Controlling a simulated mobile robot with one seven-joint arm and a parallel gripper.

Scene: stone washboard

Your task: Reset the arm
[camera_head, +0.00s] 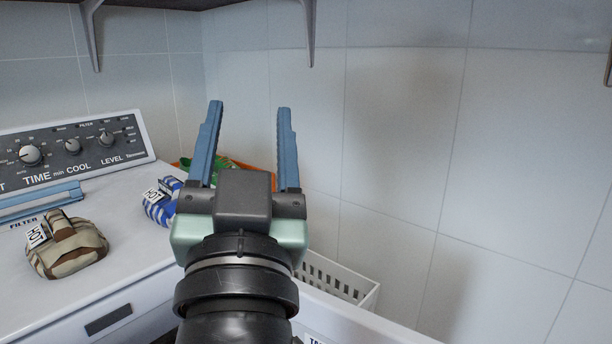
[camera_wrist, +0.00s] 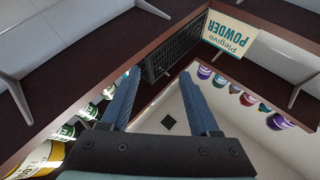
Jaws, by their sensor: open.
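My gripper (camera_head: 246,112) points upward in the middle of the head view, with its two blue fingers spread apart and nothing between them. It is raised in front of the tiled wall, to the right of the washing machine's control panel. In the wrist view my gripper (camera_wrist: 158,88) also shows open and empty, pointing up toward shelving and the ceiling.
A white washing machine (camera_head: 100,195) stands at left, with a brown striped bundle (camera_head: 66,247) and a blue striped bundle (camera_head: 160,207) on top. A white basket (camera_head: 340,280) is behind my arm. Dark shelves (camera_wrist: 75,75) with bottles and a powder sign (camera_wrist: 233,33) hang above.

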